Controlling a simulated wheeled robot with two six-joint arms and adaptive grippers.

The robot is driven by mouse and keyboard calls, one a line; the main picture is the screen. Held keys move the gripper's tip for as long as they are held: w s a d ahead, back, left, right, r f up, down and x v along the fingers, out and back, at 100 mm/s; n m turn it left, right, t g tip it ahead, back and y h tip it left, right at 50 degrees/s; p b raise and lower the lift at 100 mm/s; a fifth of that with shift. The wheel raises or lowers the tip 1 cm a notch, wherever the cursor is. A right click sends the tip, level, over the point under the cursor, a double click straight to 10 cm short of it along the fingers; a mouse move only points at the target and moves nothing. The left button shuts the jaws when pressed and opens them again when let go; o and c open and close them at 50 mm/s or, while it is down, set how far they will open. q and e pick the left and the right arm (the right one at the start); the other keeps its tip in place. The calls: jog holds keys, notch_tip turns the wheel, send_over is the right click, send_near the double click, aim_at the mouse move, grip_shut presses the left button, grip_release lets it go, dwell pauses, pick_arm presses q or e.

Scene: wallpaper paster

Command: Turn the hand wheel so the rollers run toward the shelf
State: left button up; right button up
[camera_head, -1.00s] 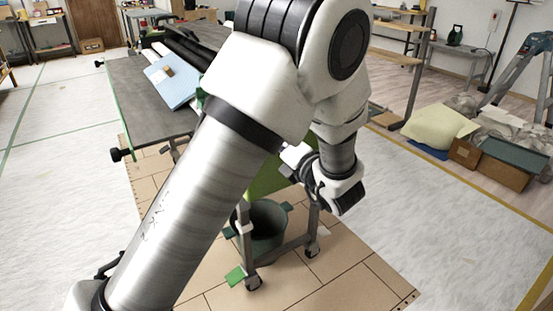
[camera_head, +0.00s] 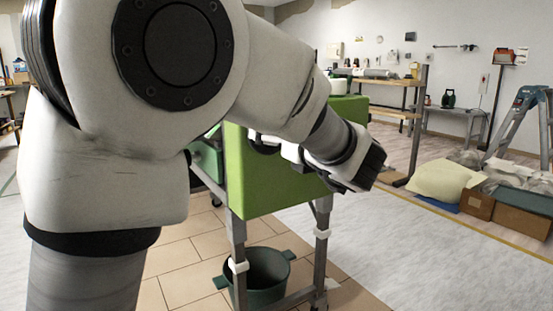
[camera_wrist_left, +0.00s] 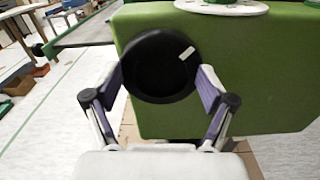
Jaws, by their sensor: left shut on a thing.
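The hand wheel is a black disc (camera_wrist_left: 158,66) with a white mark at its upper right, on the face of the green paster box (camera_wrist_left: 235,60) in the left wrist view. My left gripper (camera_wrist_left: 164,84) has its two purple-padded fingers closed on opposite sides of the wheel. In the head view the green box (camera_head: 280,175) stands on a grey metal frame. My left arm crosses in front and hides the wheel there. The rollers do not show. My right gripper is not in view.
A wooden shelf unit (camera_head: 388,82) stands behind the box. A dark green bucket (camera_head: 262,275) sits within the frame's legs. A blue stepladder (camera_head: 528,110) and cardboard boxes (camera_head: 478,204) stand at right. The pale floor (camera_head: 400,250) between is clear.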

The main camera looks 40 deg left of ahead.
pick_arm(q)
jog(key=shift+n+b, duration=0.6)
jog(key=shift+b, duration=0.3)
jog(key=o, duration=1)
jog(key=shift+a+f, duration=0.1)
jog(key=shift+a, duration=0.05)
jog(key=shift+w+a+f, duration=0.1)
jog(key=shift+a, duration=0.05)
